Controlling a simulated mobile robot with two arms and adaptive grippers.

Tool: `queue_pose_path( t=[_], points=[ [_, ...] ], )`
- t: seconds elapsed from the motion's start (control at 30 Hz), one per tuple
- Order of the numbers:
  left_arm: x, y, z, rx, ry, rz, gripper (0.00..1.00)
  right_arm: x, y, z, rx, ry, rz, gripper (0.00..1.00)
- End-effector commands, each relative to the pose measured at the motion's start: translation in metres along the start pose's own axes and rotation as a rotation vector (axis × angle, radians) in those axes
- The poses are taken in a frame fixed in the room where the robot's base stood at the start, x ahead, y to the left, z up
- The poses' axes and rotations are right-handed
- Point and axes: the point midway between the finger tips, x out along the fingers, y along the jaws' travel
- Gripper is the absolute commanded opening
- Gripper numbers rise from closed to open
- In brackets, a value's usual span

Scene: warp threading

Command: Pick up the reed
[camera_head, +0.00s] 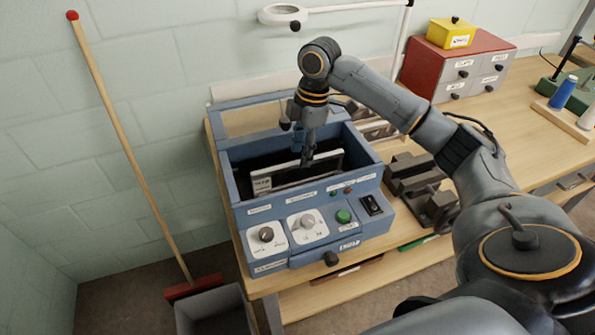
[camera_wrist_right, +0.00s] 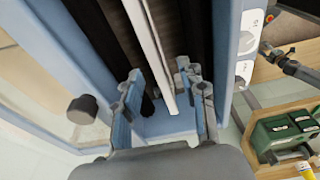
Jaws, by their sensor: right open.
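The reed is a long, thin whitish bar (camera_head: 283,174) lying inside the open blue machine (camera_head: 233,180). A small label shows at its left end. In the right wrist view the reed (camera_wrist_right: 148,45) runs lengthwise between the two fingers of my right gripper (camera_wrist_right: 160,85). The fingers are open, with a gap to the reed on each side. My left gripper is not in view.
The machine's blue walls surround the gripper closely, and its front panel carries knobs and a green button (camera_head: 343,216). A dark metal vise (camera_head: 420,190) stands to the right. A red drawer cabinet (camera_head: 460,65) and a lamp (camera_head: 283,15) stand behind. A broom (camera_head: 135,160) leans at left.

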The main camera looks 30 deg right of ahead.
Motion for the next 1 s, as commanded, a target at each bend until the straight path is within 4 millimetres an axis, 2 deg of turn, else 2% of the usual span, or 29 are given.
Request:
queue_pose_path(
  t=[0.1, 0.23, 0.37, 0.53, 0.7, 0.97, 1.0],
  points=[
    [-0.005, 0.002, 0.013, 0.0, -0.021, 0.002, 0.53, 0.021, 0.0, 0.0, 0.001, 0.0, -0.002, 0.41],
    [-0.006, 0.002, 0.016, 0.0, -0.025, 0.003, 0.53, 0.035, 0.0, 0.0, 0.0, -0.001, -0.001, 0.41],
    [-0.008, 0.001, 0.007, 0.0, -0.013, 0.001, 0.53, 0.042, 0.0, 0.0, 0.0, 0.0, -0.001, 0.41],
    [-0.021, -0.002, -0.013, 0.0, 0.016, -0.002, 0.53, 0.065, 0.002, 0.002, 0.001, -0.001, -0.003, 0.41],
    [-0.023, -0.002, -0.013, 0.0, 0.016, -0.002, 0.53, 0.086, 0.003, 0.003, -0.001, -0.001, 0.0, 0.41],
    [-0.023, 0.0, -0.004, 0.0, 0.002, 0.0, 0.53, 0.091, 0.003, 0.003, -0.001, -0.001, 0.002, 0.41],
    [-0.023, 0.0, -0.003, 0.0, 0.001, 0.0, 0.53, 0.09, 0.003, 0.003, -0.001, -0.001, 0.002, 0.37]
  ],
)
